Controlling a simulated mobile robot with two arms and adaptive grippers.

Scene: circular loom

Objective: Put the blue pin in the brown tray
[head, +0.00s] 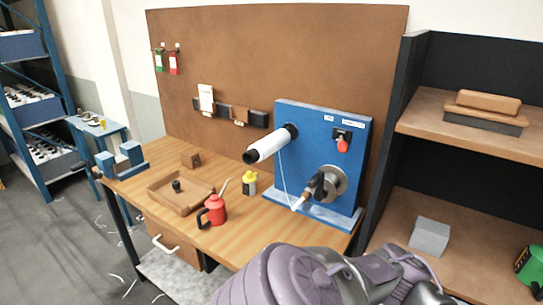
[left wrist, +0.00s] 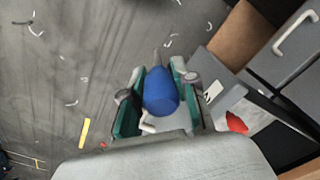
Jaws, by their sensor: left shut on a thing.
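The blue pin (left wrist: 161,92) is between the fingers of my left gripper (left wrist: 158,108) in the left wrist view, with its rounded blue end toward the camera. The gripper is shut on it and holds it over the grey floor. The blue pin does not show in the head view. My right gripper is not identifiable in either view.
A brown block (head: 190,160) sits behind the tray. A blue machine panel (head: 310,150) stands farther right. A drawer handle (left wrist: 296,33) shows in the wrist view.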

